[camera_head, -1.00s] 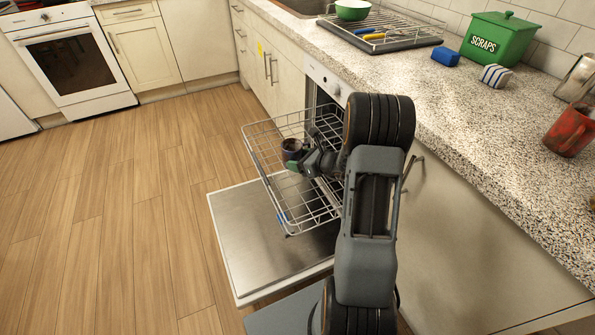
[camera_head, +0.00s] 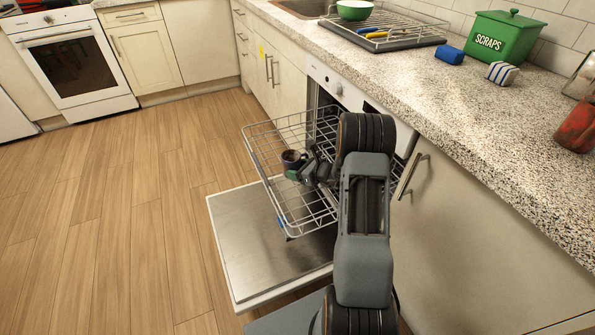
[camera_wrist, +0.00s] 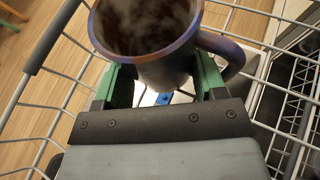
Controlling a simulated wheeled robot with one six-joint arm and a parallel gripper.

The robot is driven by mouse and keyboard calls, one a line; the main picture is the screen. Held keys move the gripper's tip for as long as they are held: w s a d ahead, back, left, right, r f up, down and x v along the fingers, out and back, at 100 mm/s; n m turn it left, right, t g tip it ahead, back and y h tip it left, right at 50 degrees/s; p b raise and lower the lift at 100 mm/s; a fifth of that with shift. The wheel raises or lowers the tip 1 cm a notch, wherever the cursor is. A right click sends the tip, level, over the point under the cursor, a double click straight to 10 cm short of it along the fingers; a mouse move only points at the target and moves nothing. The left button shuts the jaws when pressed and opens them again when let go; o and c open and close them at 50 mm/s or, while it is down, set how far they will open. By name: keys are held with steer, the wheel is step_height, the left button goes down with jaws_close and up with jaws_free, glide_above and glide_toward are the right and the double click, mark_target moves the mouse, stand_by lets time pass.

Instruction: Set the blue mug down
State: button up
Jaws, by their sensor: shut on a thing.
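The blue mug (camera_wrist: 150,62) is dark with a bluish-purple rim, and its handle points to the right in the wrist view. Wisps like steam show over its dark inside. My gripper (camera_wrist: 165,84) has its green fingers shut on the mug's near side. In the head view the mug (camera_head: 292,158) is upright or nearly so, at the upper rack of the open dishwasher. My gripper (camera_head: 300,173) is beside it there. I cannot tell whether the mug's base touches the rack wires.
The wire rack (camera_head: 262,150) is pulled out above the lowered dishwasher door (camera_head: 250,245). The counter (camera_head: 450,95) at right carries a green scraps bin (camera_head: 503,38), a blue sponge (camera_head: 450,55), a striped cloth (camera_head: 502,73) and a red mug (camera_head: 577,127). The floor at left is clear.

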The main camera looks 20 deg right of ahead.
steer(key=o, duration=1.1)
